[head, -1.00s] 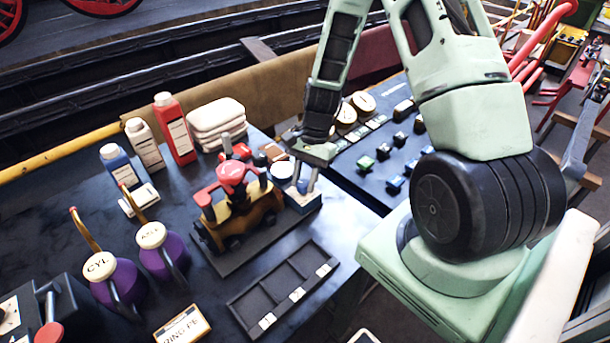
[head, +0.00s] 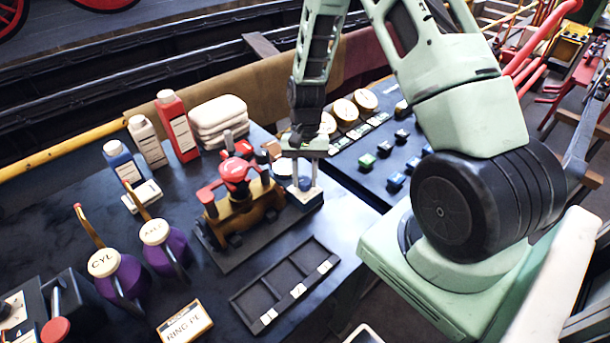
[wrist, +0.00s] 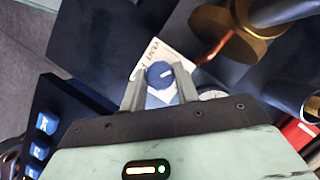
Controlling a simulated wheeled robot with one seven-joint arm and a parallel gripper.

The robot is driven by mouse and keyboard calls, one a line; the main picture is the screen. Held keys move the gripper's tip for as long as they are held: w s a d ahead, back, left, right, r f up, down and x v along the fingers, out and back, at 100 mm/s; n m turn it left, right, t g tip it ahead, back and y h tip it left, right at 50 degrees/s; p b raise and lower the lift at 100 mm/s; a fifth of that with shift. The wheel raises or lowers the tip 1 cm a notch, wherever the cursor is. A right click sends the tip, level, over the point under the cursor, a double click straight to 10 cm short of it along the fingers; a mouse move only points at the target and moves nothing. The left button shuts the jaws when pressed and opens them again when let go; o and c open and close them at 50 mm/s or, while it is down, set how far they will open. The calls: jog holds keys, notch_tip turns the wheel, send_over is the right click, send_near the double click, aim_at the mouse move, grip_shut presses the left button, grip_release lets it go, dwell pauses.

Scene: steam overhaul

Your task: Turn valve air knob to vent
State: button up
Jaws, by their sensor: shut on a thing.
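The valve air knob (wrist: 160,75) is a round blue knob with a white pointer mark, seen in the wrist view between my gripper's fingers. My gripper (wrist: 160,92) is shut on it from above. A white label (wrist: 150,58) beside the knob carries lettering that looks like "VENT"; the rest is partly covered. In the head view the knob (head: 304,184) sits on a small blue block at the right end of the brass valve with red handles (head: 238,190). My gripper (head: 303,182) points down over it, and its fingers partly hide it.
An empty dark compartment tray (head: 285,285) lies in front of the valve. Purple oil cans (head: 118,280), several bottles (head: 176,125) and folded cloths (head: 218,115) stand to the left and behind. A panel with small coloured knobs (head: 385,150) lies to the right.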

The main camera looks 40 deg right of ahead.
jog(key=o, duration=1)
jog(key=shift+c, duration=0.2)
jog(key=b+v, duration=0.3)
jog(key=v, duration=1.4)
jog(key=shift+r, duration=0.15)
